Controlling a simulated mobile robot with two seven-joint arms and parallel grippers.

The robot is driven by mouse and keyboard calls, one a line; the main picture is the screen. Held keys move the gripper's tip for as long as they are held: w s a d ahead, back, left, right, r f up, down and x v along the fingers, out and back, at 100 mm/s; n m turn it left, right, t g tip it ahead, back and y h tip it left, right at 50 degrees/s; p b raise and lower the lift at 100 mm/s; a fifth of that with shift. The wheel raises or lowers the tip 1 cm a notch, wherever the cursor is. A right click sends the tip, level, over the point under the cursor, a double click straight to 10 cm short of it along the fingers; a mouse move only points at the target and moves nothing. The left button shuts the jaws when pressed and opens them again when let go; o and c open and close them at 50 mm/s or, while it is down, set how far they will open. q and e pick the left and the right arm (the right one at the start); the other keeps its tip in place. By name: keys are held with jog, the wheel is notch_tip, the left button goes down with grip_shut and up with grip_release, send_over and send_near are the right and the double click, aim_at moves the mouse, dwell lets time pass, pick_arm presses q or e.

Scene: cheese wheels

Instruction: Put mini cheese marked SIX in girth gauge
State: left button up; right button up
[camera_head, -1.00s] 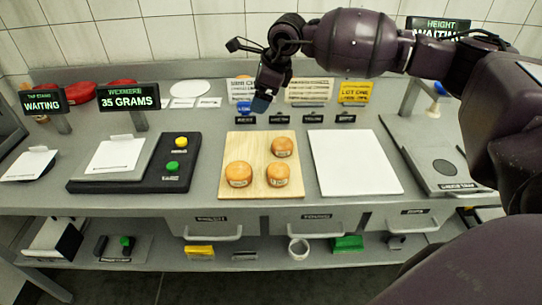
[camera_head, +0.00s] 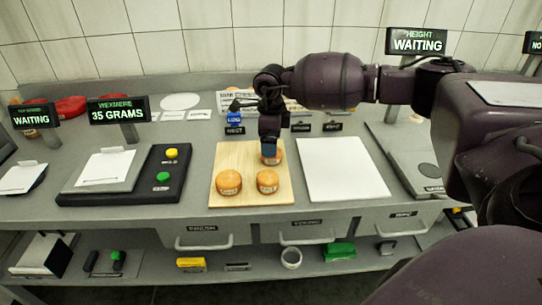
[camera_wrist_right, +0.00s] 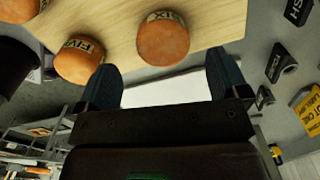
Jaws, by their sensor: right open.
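Three orange mini cheeses stand on a wooden board (camera_head: 225,155). In the head view they are a front-left cheese (camera_head: 229,182), a front-right cheese (camera_head: 267,181) and a back-right cheese (camera_head: 278,158), partly hidden by my right gripper (camera_head: 269,148). In the right wrist view the gripper (camera_wrist_right: 165,80) is open and empty, with a cheese (camera_wrist_right: 163,45) ahead between its fingers. That cheese's inverted label appears to read SIX. A cheese marked FIVE (camera_wrist_right: 80,62) is beside it. My left gripper is not in view. I cannot identify the girth gauge for certain.
A white mat (camera_head: 345,170) lies right of the board. A scale with a black base (camera_head: 165,185) stands left; its display (camera_head: 119,109) reads 35 GRAMS. A white ring (camera_head: 291,265) and a green object (camera_head: 338,251) are on the lower shelf.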

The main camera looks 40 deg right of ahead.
jog(key=shift+w+f, duration=0.2)
jog(key=shift+f, duration=2.35)
jog(key=c, duration=1.1)
jog(key=shift+r, duration=0.15)
